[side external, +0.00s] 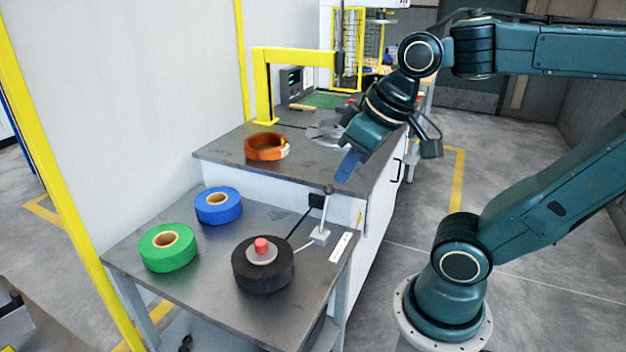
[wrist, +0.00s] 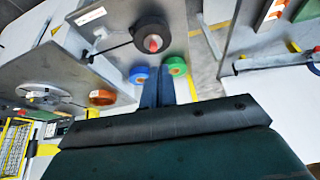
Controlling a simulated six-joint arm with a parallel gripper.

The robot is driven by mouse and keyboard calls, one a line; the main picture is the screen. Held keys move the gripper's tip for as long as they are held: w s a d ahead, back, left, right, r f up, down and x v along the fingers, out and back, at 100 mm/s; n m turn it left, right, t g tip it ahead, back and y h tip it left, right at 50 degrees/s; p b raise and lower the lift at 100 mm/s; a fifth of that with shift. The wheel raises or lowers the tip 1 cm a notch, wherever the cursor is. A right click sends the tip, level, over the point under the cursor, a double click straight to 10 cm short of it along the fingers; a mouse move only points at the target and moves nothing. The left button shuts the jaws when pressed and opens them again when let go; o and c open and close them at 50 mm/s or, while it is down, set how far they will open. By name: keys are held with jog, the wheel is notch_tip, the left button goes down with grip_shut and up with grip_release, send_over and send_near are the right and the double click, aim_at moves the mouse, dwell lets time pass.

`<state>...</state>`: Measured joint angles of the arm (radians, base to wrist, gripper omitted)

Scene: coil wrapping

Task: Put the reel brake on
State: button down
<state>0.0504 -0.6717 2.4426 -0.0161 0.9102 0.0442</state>
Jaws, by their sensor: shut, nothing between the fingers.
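A black reel (side external: 263,270) with a red-topped hub (side external: 262,246) lies flat on the lower metal table. The lever stands roughly upright. In the wrist view the black reel (wrist: 152,33) is at the top and the lever is small and hard to make out. My gripper (side external: 347,166), with blue fingers, is shut and empty above and right of the lever, apart from it. Its fingers (wrist: 159,86) also show in the wrist view.
Green (side external: 167,247) and blue (side external: 218,205) tape rolls lie on the lower table's left. An orange coil (side external: 266,147) and a yellow post (side external: 264,85) stand on the higher bench behind.

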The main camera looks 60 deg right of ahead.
jog(key=w+d+f+m+g, duration=0.1)
jog(key=w+d+m+g, duration=0.2)
jog(key=w+d+m, duration=0.8)
jog(key=w+d+f+m, duration=0.1)
jog(key=d+f, duration=0.3)
jog(key=d, duration=0.4)
jog(key=w+d+f+m+g+y, duration=0.1)
jog(key=w+d+f+m, duration=0.1)
jog(key=d+f, duration=0.3)
jog(key=w+d+f+m+y, duration=0.1)
jog(key=d+f, duration=0.4)
jog(key=d, duration=0.7)
jog(key=shift+w+f+g, duration=0.15)
jog(key=shift+f+g, duration=0.1)
jog(key=shift+g, duration=0.05)
notch_tip(320, 180, down, 10)
jog(key=a, duration=0.1)
jog(key=shift+w+a, duration=0.25)
jog(key=shift+a+r, duration=0.15)
jog(key=shift+r, duration=0.05)
